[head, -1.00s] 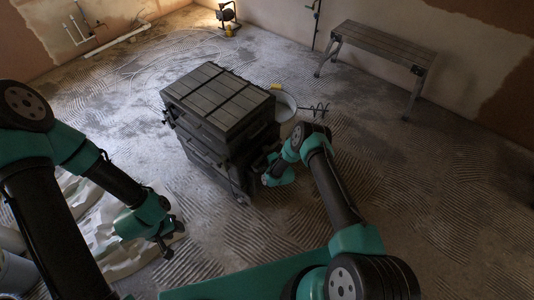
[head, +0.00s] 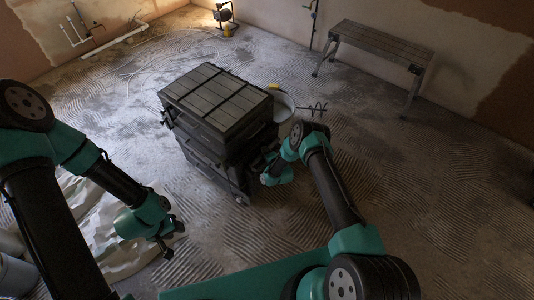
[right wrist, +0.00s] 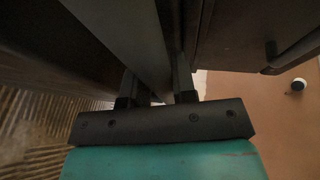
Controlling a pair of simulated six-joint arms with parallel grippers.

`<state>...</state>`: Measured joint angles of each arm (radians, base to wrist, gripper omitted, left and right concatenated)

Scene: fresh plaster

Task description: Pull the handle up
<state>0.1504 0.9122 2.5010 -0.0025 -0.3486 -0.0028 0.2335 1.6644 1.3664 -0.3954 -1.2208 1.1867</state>
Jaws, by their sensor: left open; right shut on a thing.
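A dark stacked tool box (head: 215,100) with a slatted grey lid stands upright on the floor in the middle of the head view, on small wheels. My right gripper (right wrist: 158,88) is at the box's right side and is shut on a long dark grey bar, which looks like the handle (right wrist: 128,35). The dark side of the box (right wrist: 235,35) is close beside the bar in the right wrist view. In the head view my right wrist hides the grip. My left gripper (head: 168,240) is open and empty, low at the left, apart from the box.
A white bucket (head: 283,107) stands just behind the box's right side. A crumpled pale sheet (head: 125,258) and buckets (head: 15,272) lie at the lower left. A bench (head: 380,45) and a work lamp (head: 223,15) are along the back. Floor at the right is clear.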

